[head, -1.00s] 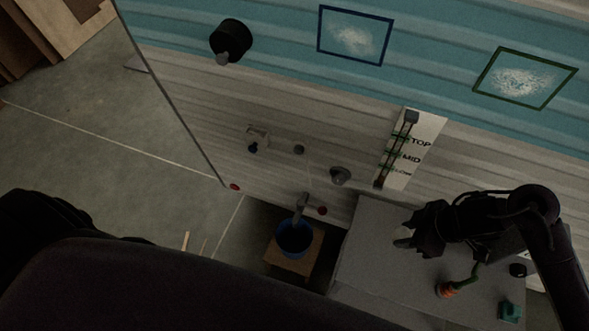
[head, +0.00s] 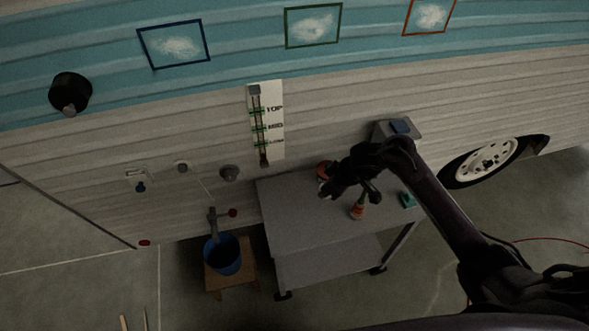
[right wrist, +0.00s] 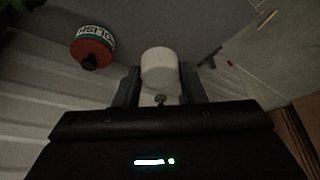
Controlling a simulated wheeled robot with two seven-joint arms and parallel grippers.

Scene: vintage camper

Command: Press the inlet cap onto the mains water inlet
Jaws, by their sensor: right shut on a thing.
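My right gripper (head: 330,190) is over the left part of the grey cart, beside the camper wall. In the right wrist view, its fingers (right wrist: 160,88) are shut on a white round cap (right wrist: 160,66). The cap is clear of the wall. My left gripper is out of view.
The cart (head: 290,215) carries a red polish tin (right wrist: 92,50), an orange object (head: 358,211) and a teal object (head: 408,200). A blue bucket (head: 223,268) on a wooden stool stands below a pipe with a red handle (head: 233,212). A gauge panel (head: 274,145) is above.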

